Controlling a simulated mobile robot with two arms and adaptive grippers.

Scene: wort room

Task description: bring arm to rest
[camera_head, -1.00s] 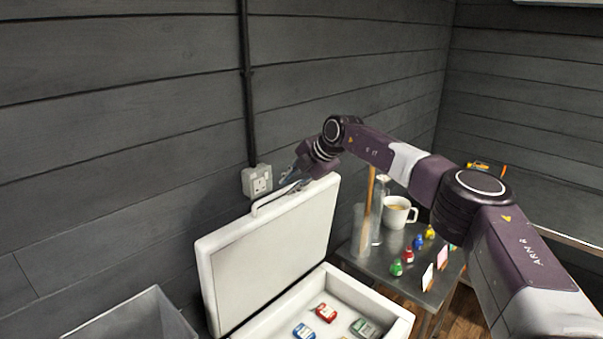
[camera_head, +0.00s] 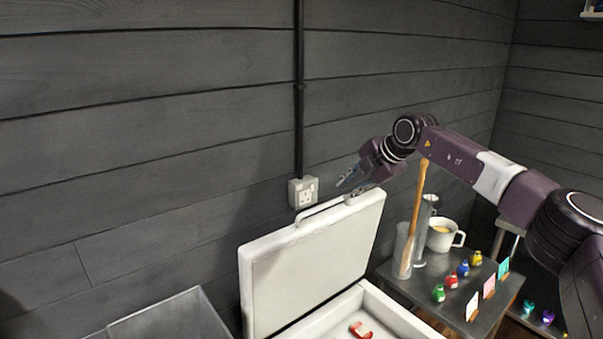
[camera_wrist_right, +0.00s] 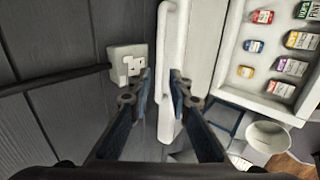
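My right gripper (camera_head: 354,183) is near the top edge of the raised lid (camera_head: 310,262) of a white cool box, beside the lid's handle (camera_head: 318,212). Its two fingers are spread with nothing held. In the right wrist view the fingertips (camera_wrist_right: 161,82) are apart, and the white handle (camera_wrist_right: 167,118) shows in the gap between them. The gripper looks clear of the handle in the head view. My right arm reaches in from the right over a small table. My left gripper is in neither view.
The open box (camera_head: 398,318) holds a red item (camera_head: 361,330). The small grey table (camera_head: 408,278) bears a mug (camera_head: 444,236), a glass cylinder with a wooden stick (camera_head: 418,205), several coloured bottles and cards. A wall socket (camera_head: 302,192) is close behind the gripper. A grey bin (camera_head: 170,318) stands lower left.

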